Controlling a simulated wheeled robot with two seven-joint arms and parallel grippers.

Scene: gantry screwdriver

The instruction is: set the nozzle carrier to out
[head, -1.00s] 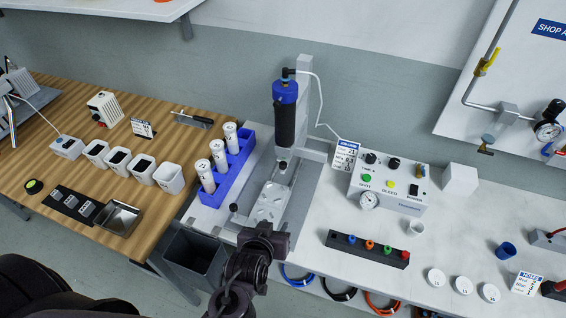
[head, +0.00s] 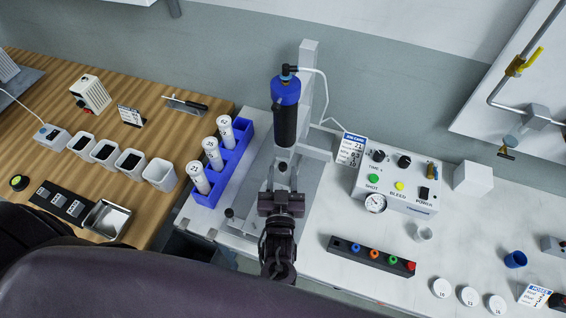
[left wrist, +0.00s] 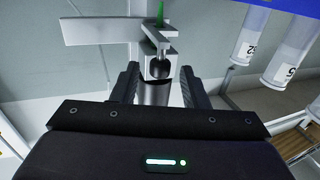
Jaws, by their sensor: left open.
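The dispensing unit has a black barrel (head: 285,125) with a blue cap, held upright on a grey post. Below it is the grey nozzle carrier (head: 282,170), with a small dark knob at its front. My left gripper (head: 283,190) is just in front of the carrier and hides part of the base plate. In the left wrist view, the open jaws (left wrist: 157,78) stand on either side of a metal cylinder and the dark round knob (left wrist: 159,69). A green tip (left wrist: 160,12) shows above the knob. I cannot tell whether the fingers touch. My right gripper is not visible.
A blue rack (head: 236,165) with white cartridges stands close on the left. The control box (head: 398,187) is on the right, with a strip of coloured nozzles (head: 371,256) in front of it. A small dark knob (head: 229,213) sticks up at the base's left edge.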

